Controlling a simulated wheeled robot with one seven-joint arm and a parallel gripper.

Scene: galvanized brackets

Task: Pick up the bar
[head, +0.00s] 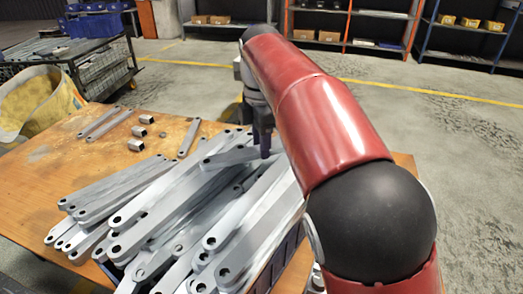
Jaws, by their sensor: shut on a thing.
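A large pile of grey metal bars (190,205) with a hole near each end lies heaped on the wooden table. My gripper (264,150) is at the far right side of the pile, partly hidden by my red arm. It is shut on a grey bar (229,157) that points to the left over the pile. I cannot tell whether this bar is clear of the bars under it. Its right end is hidden behind the gripper and arm.
The wooden table (60,170) also holds a few loose bars (110,123) and several small metal blocks (137,144). A dark crate edge (285,265) shows under the pile. A yellow bag (40,105), a metal cart (105,72) and shelves (375,14) stand behind.

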